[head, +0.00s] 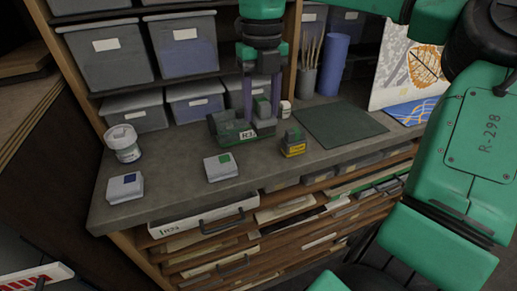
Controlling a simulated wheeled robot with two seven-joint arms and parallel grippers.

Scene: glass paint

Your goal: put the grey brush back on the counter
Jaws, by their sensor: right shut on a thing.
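My right gripper (261,104) reaches down from the top middle to just above the counter (170,168). Its two slim fingers are shut on a small dark grey piece, likely the grey brush (262,107), which shows some green and is partly hidden by the fingers. I cannot make out its full shape or whether it touches the counter. A dark block with a green label reading "R3" (234,137) is right at the fingertips. My left gripper is not in view.
A white tub (123,143) and two white blocks with a blue (125,188) and a green patch (221,167) are at left. A dark block with a yellow band (293,143) is close right of the gripper. A green mat (338,122) lies flat. A brush pot (303,79) stands behind.

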